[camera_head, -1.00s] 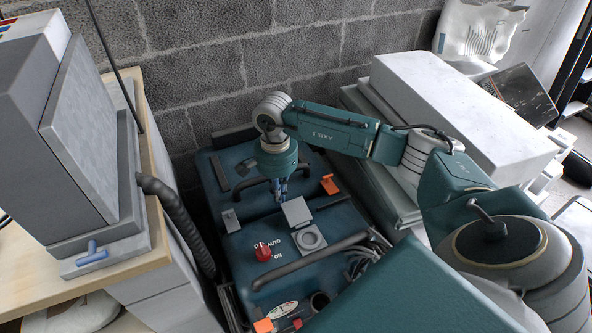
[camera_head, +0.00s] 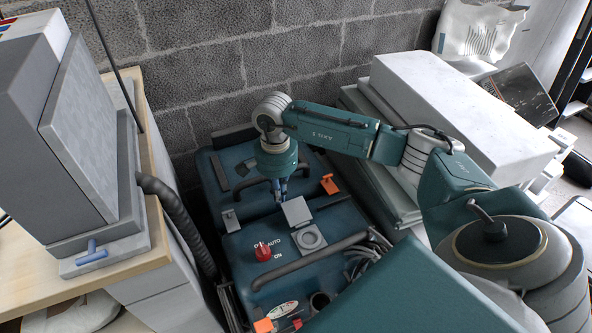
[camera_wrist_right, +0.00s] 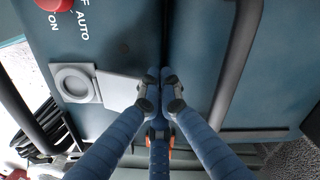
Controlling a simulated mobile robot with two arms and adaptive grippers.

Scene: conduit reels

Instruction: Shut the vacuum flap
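The vacuum flap (camera_head: 297,210) is a light grey square plate standing open beside a round grey inlet socket (camera_head: 310,238) on top of the teal vacuum. In the right wrist view the flap (camera_wrist_right: 117,91) lies between the socket (camera_wrist_right: 74,83) and my fingers. My right gripper (camera_head: 279,194) points down just behind the flap. In the right wrist view its blue fingers (camera_wrist_right: 160,82) have their tips together, with nothing seen between them. The tips are close to the flap's edge; I cannot tell whether they touch it. My left gripper is not in view.
A red knob (camera_head: 264,252) and a dark handle bar (camera_head: 310,260) are on the vacuum near the socket. An orange latch (camera_head: 329,185) is to the right. A corrugated hose (camera_head: 180,215) runs along the left beside a wooden bench (camera_head: 158,240). A block wall stands behind.

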